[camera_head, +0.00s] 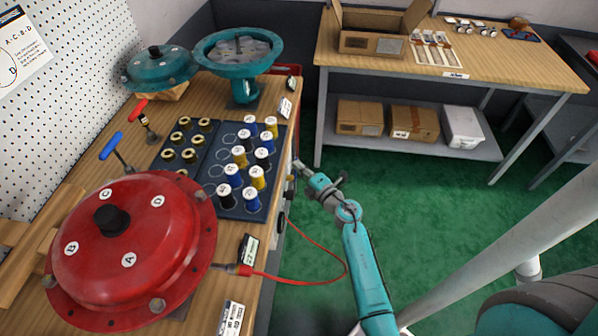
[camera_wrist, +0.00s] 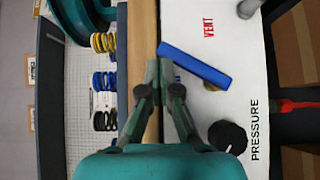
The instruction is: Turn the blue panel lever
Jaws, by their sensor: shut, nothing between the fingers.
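The blue panel lever (camera_wrist: 195,64) lies slantwise across the white panel (camera_wrist: 218,100) in the wrist view, between the word VENT and a black knob (camera_wrist: 228,137). A small yellow part shows at its lower right end. My gripper (camera_wrist: 160,70) is shut and empty, its fingertips close to the lever's upper left end. I cannot tell whether they touch it. In the camera_head view my gripper (camera_head: 301,168) is beside the bench's right side, and the lever cannot be made out there.
The wooden bench (camera_head: 262,290) carries a red domed housing (camera_head: 150,240), a tray of springs (camera_head: 240,205) and teal housing parts (camera_head: 240,55). A red hose (camera_head: 335,282) loops beside the bench near my arm. Another table (camera_head: 500,70) stands behind, with green floor between.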

